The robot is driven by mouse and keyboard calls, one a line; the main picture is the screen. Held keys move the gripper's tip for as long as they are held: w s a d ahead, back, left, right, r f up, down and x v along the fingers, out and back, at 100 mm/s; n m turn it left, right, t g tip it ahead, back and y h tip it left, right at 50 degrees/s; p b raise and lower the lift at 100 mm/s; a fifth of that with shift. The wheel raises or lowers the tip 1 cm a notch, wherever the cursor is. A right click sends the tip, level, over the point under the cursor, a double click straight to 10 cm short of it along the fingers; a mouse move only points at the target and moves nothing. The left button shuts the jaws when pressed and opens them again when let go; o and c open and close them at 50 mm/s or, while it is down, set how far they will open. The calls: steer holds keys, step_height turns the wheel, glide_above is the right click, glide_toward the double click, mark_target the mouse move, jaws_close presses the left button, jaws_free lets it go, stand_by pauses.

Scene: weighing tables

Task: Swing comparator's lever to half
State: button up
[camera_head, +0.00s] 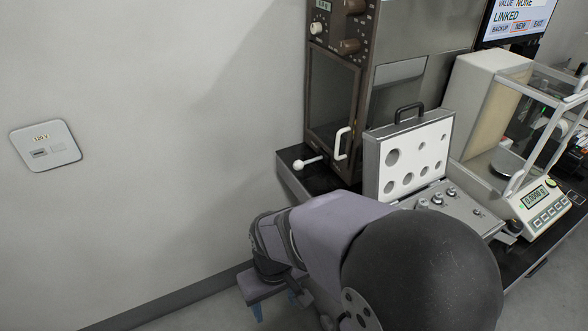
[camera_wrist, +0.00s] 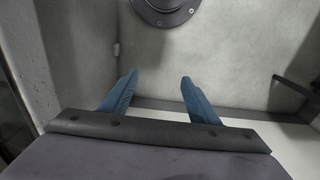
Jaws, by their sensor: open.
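The brown cabinet-like instrument (camera_head: 331,95), which appears to be the comparator, stands on the dark table against the wall. A short lever with a white ball end (camera_head: 299,164) sticks out to the left at its base. My gripper (camera_head: 275,304) is low and left of the table, well below and apart from the lever, partly hidden behind my arm. In the wrist view my gripper (camera_wrist: 158,92) shows two blue fingers spread apart with nothing between them. The lever is not recognisable in the wrist view.
A white door handle (camera_head: 341,143) stands out near the lever. An open weight case (camera_head: 373,170) sits right of it, and a glass-sided balance (camera_head: 541,212) stands further right. The table edge (camera_head: 292,185) lies above my gripper. The wall side at left is free.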

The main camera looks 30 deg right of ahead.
steer(key=w+f+t+b, duration=0.1)
steer(key=w, duration=0.3)
steer(key=w+a+t+b, duration=0.1)
steer(key=w+t+b, duration=0.1)
steer(key=w, duration=0.3)
steer(key=w+a+f+t+b, duration=0.1)
steer(key=w+t, duration=0.1)
steer(key=w, duration=0.3)
steer(key=shift+f+m+y, duration=0.3)
steer(key=shift+f, duration=0.05)
steer(key=shift+c, duration=0.9)
steer(key=w+d+r+m+t+h+b, duration=0.1)
steer(key=w+d+t+b, duration=0.15)
steer(key=w, duration=0.35)
steer(key=w+d+m+t+h+b, duration=0.1)
steer(key=w+t+b, duration=0.15)
steer(key=w, duration=0.35)
steer(key=m+t+h+b, duration=0.1)
steer(key=m+h+b, duration=0.5)
steer(key=h, duration=0.6)
glide_toward(296, 168)
steer(key=w, duration=0.1)
steer(key=shift+w+d+f+h, duration=0.1)
steer(key=shift+d+f+h, duration=0.15)
steer(key=shift+d+h, duration=0.3)
steer(key=shift+b+x, duration=0.45)
steer(key=shift+x, duration=3.15)
steer(key=shift+f, duration=0.1)
jaws_close()
